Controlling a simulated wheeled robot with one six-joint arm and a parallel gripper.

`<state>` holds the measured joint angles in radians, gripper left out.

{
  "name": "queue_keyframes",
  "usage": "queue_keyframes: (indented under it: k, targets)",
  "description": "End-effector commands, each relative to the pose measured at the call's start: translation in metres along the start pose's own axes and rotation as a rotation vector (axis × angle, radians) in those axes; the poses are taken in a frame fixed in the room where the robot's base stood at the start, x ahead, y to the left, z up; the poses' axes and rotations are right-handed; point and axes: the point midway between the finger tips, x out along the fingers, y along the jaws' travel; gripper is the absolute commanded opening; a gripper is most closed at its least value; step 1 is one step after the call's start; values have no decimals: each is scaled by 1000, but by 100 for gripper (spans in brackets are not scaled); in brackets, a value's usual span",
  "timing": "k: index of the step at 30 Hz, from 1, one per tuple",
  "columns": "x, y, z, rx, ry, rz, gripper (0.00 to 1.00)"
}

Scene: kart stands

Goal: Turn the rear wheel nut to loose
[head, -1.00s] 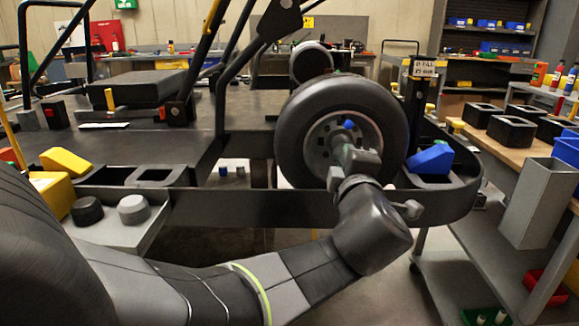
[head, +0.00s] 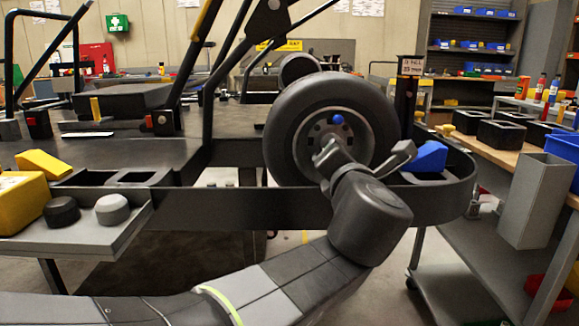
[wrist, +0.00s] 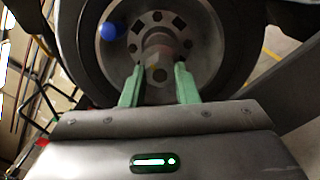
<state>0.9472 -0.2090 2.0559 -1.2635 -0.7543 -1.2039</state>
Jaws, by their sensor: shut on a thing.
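The rear wheel (head: 285,140) is a black tyre with a grey hub, mounted at the right end of the kart. A blue ball-shaped knob (head: 338,119) shows on the hub; it also shows in the wrist view (wrist: 108,30). In the wrist view the wheel nut (wrist: 159,74) sits at the hub's centre, on the end of a short shaft. My gripper (wrist: 158,84) has its two green fingers on either side of the nut, shut on it. In the head view my gripper (head: 326,153) is at the hub and hides the nut.
The kart's black side rail (head: 240,207) runs below the wheel. A blue wedge (head: 430,157) sits right of the wheel. A grey shelf with two round knobs (head: 112,208) is at left. A bench with black boxes (head: 505,133) and a grey bin (head: 535,200) stand at right.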

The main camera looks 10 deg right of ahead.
Motion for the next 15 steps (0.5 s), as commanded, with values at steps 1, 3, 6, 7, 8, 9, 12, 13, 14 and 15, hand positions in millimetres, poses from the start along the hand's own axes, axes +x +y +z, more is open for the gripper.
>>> queue_keyframes:
  k: [1, 3, 6, 7, 8, 9, 12, 13, 14, 15]
  targets:
    - [0, -2, -2, -43, 0, 0, 4]
    - [0, -2, -2, -109, 0, 0, 4]
    - [0, -2, -2, -202, 2, 0, 4]
    - [0, -1, -2, -228, 2, 0, 4]
    - [0, -1, -1, -254, 2, 0, 4]
    - [0, -1, -1, -288, 2, 0, 4]
    - [0, -1, -1, -368, 2, 0, 4]
    - [0, -1, -1, -389, 2, 0, 4]
    - [0, -1, -1, -411, 2, 0, 4]
    - [0, -1, -1, -438, 2, 0, 4]
